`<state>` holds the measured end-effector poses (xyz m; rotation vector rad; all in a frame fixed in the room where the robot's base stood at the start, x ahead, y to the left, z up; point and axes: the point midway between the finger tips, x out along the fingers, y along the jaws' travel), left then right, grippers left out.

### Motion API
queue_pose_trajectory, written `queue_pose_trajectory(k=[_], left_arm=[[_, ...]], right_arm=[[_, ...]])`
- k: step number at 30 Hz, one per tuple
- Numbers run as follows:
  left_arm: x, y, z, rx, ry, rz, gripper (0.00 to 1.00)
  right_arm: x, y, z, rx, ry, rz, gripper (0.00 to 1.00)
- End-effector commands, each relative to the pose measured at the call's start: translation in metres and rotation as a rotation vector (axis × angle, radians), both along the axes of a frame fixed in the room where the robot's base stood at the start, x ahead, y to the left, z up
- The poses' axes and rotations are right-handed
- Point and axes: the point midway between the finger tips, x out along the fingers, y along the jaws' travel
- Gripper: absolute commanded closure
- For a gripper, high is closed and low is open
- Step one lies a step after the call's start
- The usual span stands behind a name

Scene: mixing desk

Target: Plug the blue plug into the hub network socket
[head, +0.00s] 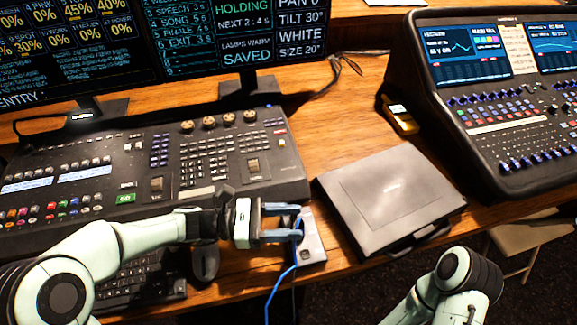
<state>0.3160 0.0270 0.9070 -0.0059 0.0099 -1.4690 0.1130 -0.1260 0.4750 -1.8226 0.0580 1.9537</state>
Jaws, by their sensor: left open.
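My left gripper (290,222) reaches in from the left, its two fingers apart, over the left edge of a small silver box (313,250), which looks like the hub. A blue cable (279,283) rises from the bottom edge to the fingertips, beside the box. The blue plug is too small and too covered by the fingers to make out, and I cannot tell whether it is in a socket. The hub's sockets are not distinguishable. My right arm shows at the lower right, but its gripper is not visible.
A closed grey laptop-like case (390,195) lies just right of the hub. A lighting console (150,165) is behind the left arm, with a black keyboard (125,292) and mouse (205,263) in front. A sound mixer (500,105) stands right. The desk's front edge is close.

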Motion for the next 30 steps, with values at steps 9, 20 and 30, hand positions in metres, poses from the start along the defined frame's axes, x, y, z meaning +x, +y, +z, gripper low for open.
queue_pose_trajectory(k=[9,20,30], left_arm=[[0.000,-0.002,0.090,-0.003,-0.024,-0.002,0.50],[0.000,-0.003,0.161,-0.002,-0.028,-0.003,0.50],[0.000,-0.003,0.175,-0.003,-0.028,-0.003,0.50]], right_arm=[[-0.011,0.002,0.022,0.009,0.034,0.010,0.57],[-0.017,0.002,0.035,0.012,0.055,0.014,0.57],[-0.018,0.002,0.036,0.013,0.060,0.015,0.57]])
